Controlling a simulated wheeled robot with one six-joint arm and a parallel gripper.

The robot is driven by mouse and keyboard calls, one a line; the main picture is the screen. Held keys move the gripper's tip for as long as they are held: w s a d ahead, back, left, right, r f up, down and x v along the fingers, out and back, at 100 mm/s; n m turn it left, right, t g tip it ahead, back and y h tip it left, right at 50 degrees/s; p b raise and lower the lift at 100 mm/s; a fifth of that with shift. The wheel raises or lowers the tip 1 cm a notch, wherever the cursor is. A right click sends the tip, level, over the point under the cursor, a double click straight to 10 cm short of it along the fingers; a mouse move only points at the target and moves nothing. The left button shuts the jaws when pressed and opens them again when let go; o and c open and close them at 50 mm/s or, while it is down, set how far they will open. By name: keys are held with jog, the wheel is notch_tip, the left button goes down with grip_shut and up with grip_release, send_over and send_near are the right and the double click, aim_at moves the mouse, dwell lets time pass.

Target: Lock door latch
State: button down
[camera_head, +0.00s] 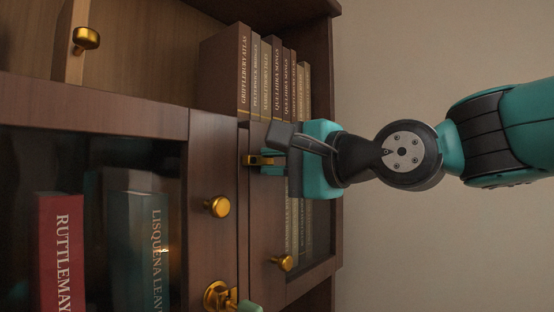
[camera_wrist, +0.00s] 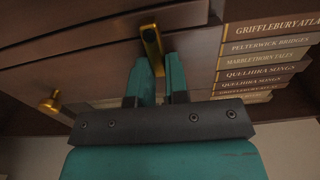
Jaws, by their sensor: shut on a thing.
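A small brass latch (camera_head: 256,160) sits on the wooden cabinet front, at the edge of a door. In the wrist view the brass latch (camera_wrist: 151,44) is a narrow bar on a dark slot, its near end between my fingers. My gripper (camera_head: 274,160), teal and black, reaches in from the right and is shut on the latch. In the wrist view its two teal fingers (camera_wrist: 157,72) stand on either side of the bar. The fingers hide part of the latch in both views.
Brass knobs (camera_head: 217,206) and (camera_head: 283,263) stick out below my gripper. Another brass fitting with a pale green end (camera_head: 249,306) is at the bottom. Several upright books (camera_head: 230,75) stand on the shelf just above. Glass-fronted shelving holds a red book (camera_head: 60,250).

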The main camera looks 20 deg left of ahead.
dwell(0.3)
jog(key=c, duration=1.1)
grip_release()
jog(key=shift+d, duration=0.1)
jog(key=b+v, duration=0.6)
jog(key=v, duration=1.1)
jog(key=shift+s+d+f+b, duration=0.1)
jog(key=shift+s+d+b, duration=0.05)
jog(key=shift+b, duration=0.25)
